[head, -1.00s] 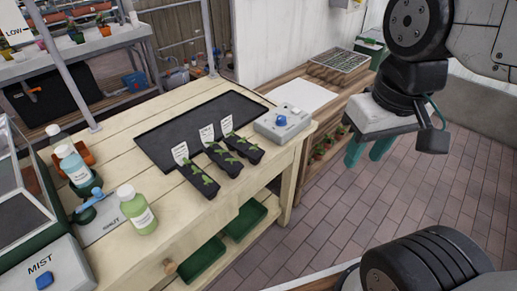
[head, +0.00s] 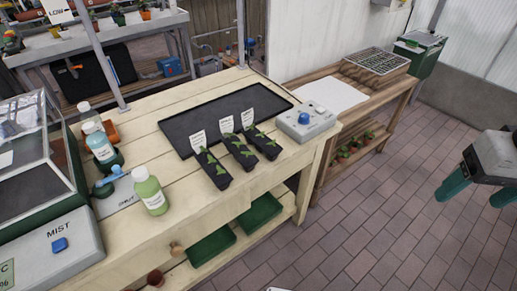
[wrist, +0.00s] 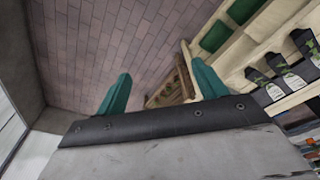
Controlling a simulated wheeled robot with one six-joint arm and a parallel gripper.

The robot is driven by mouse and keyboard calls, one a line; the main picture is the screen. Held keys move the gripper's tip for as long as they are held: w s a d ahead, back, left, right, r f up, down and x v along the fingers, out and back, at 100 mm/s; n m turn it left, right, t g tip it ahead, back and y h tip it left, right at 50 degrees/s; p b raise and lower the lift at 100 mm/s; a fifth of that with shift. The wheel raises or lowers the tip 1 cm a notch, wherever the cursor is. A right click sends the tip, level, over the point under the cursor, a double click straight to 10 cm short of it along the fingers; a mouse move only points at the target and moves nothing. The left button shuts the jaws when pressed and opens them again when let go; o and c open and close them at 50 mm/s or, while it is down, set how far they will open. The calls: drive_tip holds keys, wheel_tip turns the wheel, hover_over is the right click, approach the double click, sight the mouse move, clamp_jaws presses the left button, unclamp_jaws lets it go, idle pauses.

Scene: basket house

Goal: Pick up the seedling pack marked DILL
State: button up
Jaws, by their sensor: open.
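Three black seedling packs with green sprouts and white label tags stand side by side on the wooden bench: a left pack (head: 215,172), a middle pack (head: 241,156) and a right pack (head: 264,146). The tag lettering is too small to read, so I cannot tell which is DILL. The packs also show at the right edge of the wrist view (wrist: 284,76). My gripper (head: 478,191) is open and empty, with teal fingers, well to the right of the bench over the floor. Both fingers show in the wrist view (wrist: 162,88), with nothing between them.
A black tray (head: 190,133) lies behind the packs, and a grey control box (head: 306,122) stands to their right. A green bottle (head: 150,193) and a MIST box (head: 55,250) are at left. Green bins (head: 212,246) sit on the lower shelf. Brick floor at right is clear.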

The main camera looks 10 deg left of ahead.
drive_tip(key=w+a+f+n+t, duration=0.1)
drive_tip(key=w+a+f, duration=0.2)
drive_tip(key=w, duration=0.3)
drive_tip(key=w+a+f+n+t, duration=0.1)
drive_tip(key=w+a+f+t, duration=0.1)
drive_tip(key=w, duration=0.4)
drive_tip(key=n+t+y, duration=0.4)
drive_tip(key=n+y, duration=0.1)
drive_tip(key=y, duration=0.1)
hover_over(246, 161)
drive_tip(key=d, duration=1.3)
wheel_tip(246, 161, down, 14)
drive_tip(key=s+a+f+y, duration=0.1)
drive_tip(key=a, duration=0.1)
drive_tip(key=s+a+f+n+y, duration=0.1)
drive_tip(key=a+f, duration=0.1)
drive_tip(key=a, duration=0.1)
drive_tip(key=s+a+f+y, duration=0.1)
drive_tip(key=a, duration=0.2)
drive_tip(key=shift+s+a+f+n+t+y, duration=0.1)
drive_tip(key=shift+s+f+n+t+y, duration=0.2)
drive_tip(key=shift+n, duration=0.1)
drive_tip(key=shift+w+a+f, duration=0.15)
drive_tip(key=shift+w+a, duration=0.05)
drive_tip(key=shift+a, duration=0.15)
drive_tip(key=x, duration=0.7)
drive_tip(key=shift+w+d, duration=0.1)
drive_tip(key=shift+w, duration=0.05)
drive_tip(key=c, duration=1.2)
